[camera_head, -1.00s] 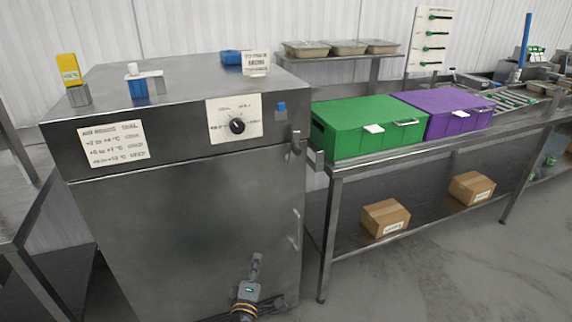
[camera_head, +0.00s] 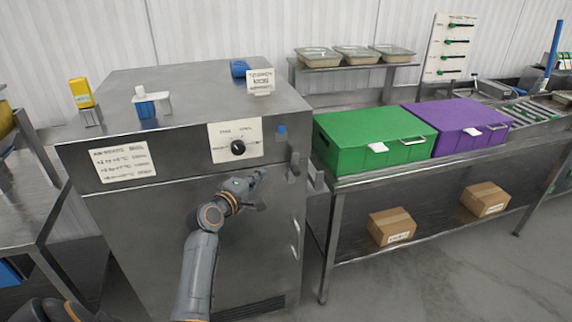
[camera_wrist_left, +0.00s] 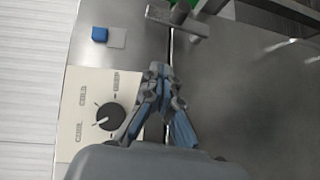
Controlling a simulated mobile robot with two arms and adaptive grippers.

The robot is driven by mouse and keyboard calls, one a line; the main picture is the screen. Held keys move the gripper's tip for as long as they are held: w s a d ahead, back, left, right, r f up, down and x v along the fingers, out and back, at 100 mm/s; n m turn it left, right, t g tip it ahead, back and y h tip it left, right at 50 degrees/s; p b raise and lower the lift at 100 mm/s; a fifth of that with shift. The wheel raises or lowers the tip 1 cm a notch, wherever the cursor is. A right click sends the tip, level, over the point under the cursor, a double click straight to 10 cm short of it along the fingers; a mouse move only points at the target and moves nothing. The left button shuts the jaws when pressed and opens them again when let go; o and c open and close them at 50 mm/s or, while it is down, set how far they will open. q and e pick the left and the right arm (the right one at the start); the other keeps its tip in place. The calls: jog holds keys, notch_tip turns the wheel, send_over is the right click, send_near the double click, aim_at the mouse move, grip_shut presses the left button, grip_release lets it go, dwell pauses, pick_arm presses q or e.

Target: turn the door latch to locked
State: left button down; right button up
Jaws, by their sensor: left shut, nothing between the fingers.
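The steel cabinet (camera_head: 200,240) has a door with a grey latch (camera_head: 294,166) at its upper right edge. The latch handle points roughly up and down in the head view. It also shows at the top of the left wrist view (camera_wrist_left: 178,18). My left gripper (camera_head: 262,176) is in front of the upper door, left of the latch and apart from it. In the left wrist view its fingertips (camera_wrist_left: 160,72) are together and empty, with the latch beyond them. My right gripper is not in view.
A black dial (camera_head: 238,147) on a white plate sits just above my left gripper. A blue square (camera_head: 282,130) is above the latch. A green crate (camera_head: 350,150) and a purple crate (camera_head: 445,142) stand on the bench to the right. Cartons (camera_head: 392,226) lie on the lower shelf.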

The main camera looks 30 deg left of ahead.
aim_at(295, 171)
pick_arm(q)
jog(key=w, duration=0.3)
jog(key=w+d+f+p, duration=0.1)
jog(key=w, duration=0.2)
jog(key=w+d+p, duration=0.1)
jog(key=w, duration=0.2)
jog(key=shift+d+f, duration=0.1)
jog(key=shift+f, duration=0.05)
